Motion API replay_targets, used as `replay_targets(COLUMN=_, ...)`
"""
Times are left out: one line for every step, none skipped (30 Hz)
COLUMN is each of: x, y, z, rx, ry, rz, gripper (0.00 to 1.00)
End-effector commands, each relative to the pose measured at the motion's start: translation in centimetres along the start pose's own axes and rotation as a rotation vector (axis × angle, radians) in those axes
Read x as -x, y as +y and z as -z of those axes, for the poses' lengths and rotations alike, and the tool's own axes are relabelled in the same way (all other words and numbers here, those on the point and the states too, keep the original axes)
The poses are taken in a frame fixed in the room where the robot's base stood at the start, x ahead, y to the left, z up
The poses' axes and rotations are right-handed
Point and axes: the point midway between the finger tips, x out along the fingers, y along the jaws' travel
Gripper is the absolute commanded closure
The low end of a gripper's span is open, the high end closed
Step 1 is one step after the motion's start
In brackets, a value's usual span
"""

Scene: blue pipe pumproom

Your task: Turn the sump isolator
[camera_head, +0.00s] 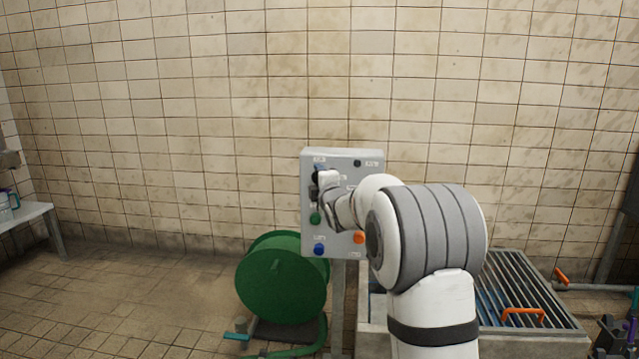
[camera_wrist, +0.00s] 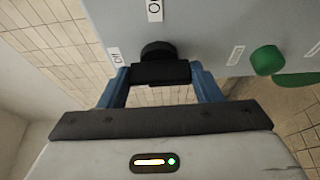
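A grey control panel (camera_head: 343,210) stands on a post against the tiled wall. In the wrist view, a black rotary handle (camera_wrist: 160,72) sticks out of the panel face (camera_wrist: 215,25). White labels stand beside it, one above and one reading "Off" to its left. I take this to be the sump isolator, though its name cannot be read. The two blue fingers of my gripper (camera_wrist: 160,82) lie at both ends of the handle and appear to touch it. In the head view my gripper (camera_head: 316,182) is at the panel's upper left, where my wrist partly hides the handle.
Green (camera_head: 315,218), blue (camera_head: 319,249) and orange (camera_head: 358,238) buttons sit lower on the panel. A green hose reel (camera_head: 282,280) stands below left. A grated basin (camera_head: 540,305) is at the right, a bench (camera_head: 25,215) at far left. The left floor is clear.

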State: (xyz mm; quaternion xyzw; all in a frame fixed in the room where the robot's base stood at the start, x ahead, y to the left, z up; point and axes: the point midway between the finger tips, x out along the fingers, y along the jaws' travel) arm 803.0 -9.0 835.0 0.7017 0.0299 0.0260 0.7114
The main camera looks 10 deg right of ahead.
Motion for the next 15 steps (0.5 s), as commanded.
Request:
replay_targets(x=-0.01, y=-0.07, z=0.02, rx=0.003, ry=0.001, rz=0.001, gripper=0.39)
replay_targets(x=0.0, y=-0.07, z=0.02, rx=0.003, ry=0.001, rz=0.001, gripper=0.36)
replay_targets(x=0.0, y=-0.06, z=0.01, rx=0.003, ry=0.001, rz=0.001, gripper=0.33)
replay_targets(x=0.0, y=-0.06, z=0.01, rx=0.002, ry=0.0, rz=0.001, gripper=0.3)
replay_targets(x=0.0, y=-0.05, z=0.01, rx=0.002, ry=0.0, rz=0.001, gripper=0.28)
replay_targets(x=0.0, y=-0.05, z=0.0, rx=0.002, ry=0.0, rz=0.001, gripper=0.25)
replay_targets(x=0.0, y=-0.04, z=0.0, rx=0.002, ry=0.0, rz=0.0, gripper=0.22)
replay_targets(x=0.0, y=-0.04, z=-0.01, rx=0.001, ry=0.0, rz=0.0, gripper=0.2)
replay_targets(x=0.0, y=-0.03, z=-0.01, rx=0.001, ry=0.0, rz=0.0, gripper=0.2)
replay_targets(x=0.0, y=-0.03, z=-0.01, rx=0.001, ry=0.0, rz=0.0, gripper=0.2)
replay_targets(x=0.0, y=-0.03, z=-0.02, rx=0.001, ry=0.0, rz=0.0, gripper=0.2)
replay_targets(x=0.0, y=-0.02, z=-0.02, rx=0.001, ry=0.0, rz=0.0, gripper=0.2)
replay_targets(x=0.0, y=-0.02, z=-0.03, rx=0.001, ry=0.0, rz=0.0, gripper=0.2)
replay_targets(x=0.01, y=-0.01, z=-0.03, rx=0.001, ry=0.0, rz=0.0, gripper=0.2)
replay_targets(x=0.08, y=0.01, z=-0.03, rx=0.001, ry=0.0, rz=0.0, gripper=0.2)
